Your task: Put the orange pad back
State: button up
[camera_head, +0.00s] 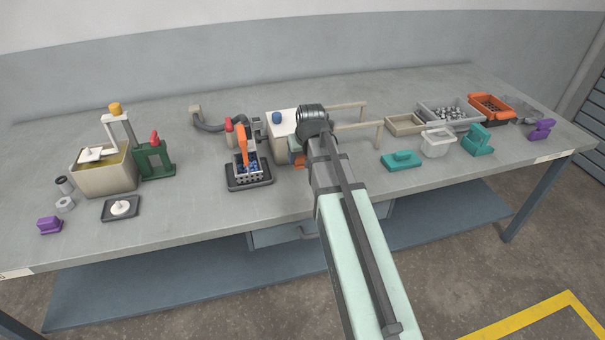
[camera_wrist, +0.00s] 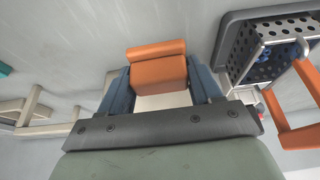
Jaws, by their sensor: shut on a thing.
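My gripper (camera_wrist: 159,76) is shut on the orange pad (camera_wrist: 158,71), a small block with a raised lip along one edge. One blue finger is at each side of it. In the head view the orange pad (camera_head: 299,160) shows only in part below my gripper (camera_head: 296,148), and my arm hides the rest. The pad appears to be held above the grey bench (camera_head: 205,212), in front of a white box (camera_head: 281,122); its exact height cannot be told.
Left of my gripper, a dark tray (camera_head: 250,184) holds a perforated basket with an upright orange handle (camera_head: 242,146). Two beige rails (camera_head: 357,127) stand to the right. Further right are a teal block (camera_head: 402,161), a white bin (camera_head: 437,145) and an orange crate (camera_head: 490,105).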

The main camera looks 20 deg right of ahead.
aim_at(301, 178)
jog(key=shift+f, duration=3.35)
jog(key=shift+f, duration=0.1)
jog(key=o, duration=1.1)
jog(key=shift+v, duration=6.1)
jog(key=shift+w, duration=0.1)
